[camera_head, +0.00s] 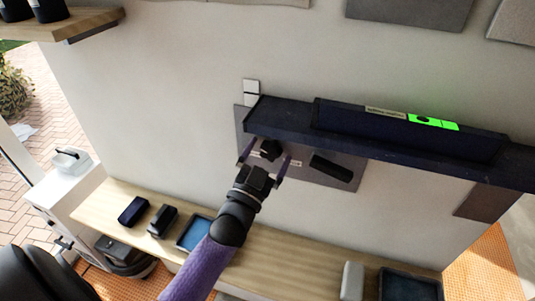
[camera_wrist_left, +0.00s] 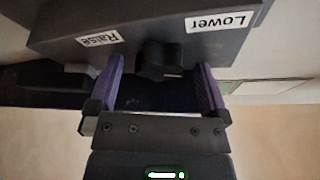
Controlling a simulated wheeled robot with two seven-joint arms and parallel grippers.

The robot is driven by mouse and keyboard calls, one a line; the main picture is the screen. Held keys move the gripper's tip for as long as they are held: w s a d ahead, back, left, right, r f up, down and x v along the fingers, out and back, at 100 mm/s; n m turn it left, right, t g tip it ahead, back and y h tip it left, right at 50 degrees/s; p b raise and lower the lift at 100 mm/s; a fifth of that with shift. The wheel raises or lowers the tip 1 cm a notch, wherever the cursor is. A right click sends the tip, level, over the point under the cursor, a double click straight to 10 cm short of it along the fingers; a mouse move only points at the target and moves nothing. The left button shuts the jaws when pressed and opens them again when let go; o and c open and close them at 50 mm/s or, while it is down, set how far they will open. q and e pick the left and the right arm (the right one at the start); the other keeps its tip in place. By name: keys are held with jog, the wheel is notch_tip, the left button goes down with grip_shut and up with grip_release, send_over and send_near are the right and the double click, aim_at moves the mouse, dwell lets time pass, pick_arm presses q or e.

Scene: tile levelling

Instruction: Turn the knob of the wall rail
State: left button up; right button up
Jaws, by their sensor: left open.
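The dark wall rail (camera_head: 290,122) runs across the wall, with a grey plate (camera_head: 318,178) below it. A black knob (camera_head: 271,149) sits on the plate. In the left wrist view, the knob (camera_wrist_left: 160,62) lies between labels reading "Raise" (camera_wrist_left: 99,39) and "Lower" (camera_wrist_left: 219,21). My left gripper (camera_head: 265,158) is open, its purple fingers on either side of the knob. In the left wrist view, the open fingers (camera_wrist_left: 162,85) show a gap to the knob on both sides. My right gripper is not in view.
A black bar-shaped handle (camera_head: 331,168) is on the plate right of the knob. A level with a green display (camera_head: 433,122) lies on the rail. Below, a wooden bench (camera_head: 270,249) holds dark blocks (camera_head: 133,211) and blue trays (camera_head: 194,232). A wooden shelf (camera_head: 85,22) is at upper left.

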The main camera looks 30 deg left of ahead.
pick_arm(q)
jog(key=c, duration=1.3)
jog(key=n+y, duration=0.2)
jog(key=n, duration=0.1)
jog(key=n+y, duration=0.1)
jog(key=n, duration=0.3)
jog(key=shift+g+y, duration=0.3)
jog(key=shift+y, duration=0.1)
jog(key=o, duration=1.3)
jog(key=shift+s+d+f, duration=0.1)
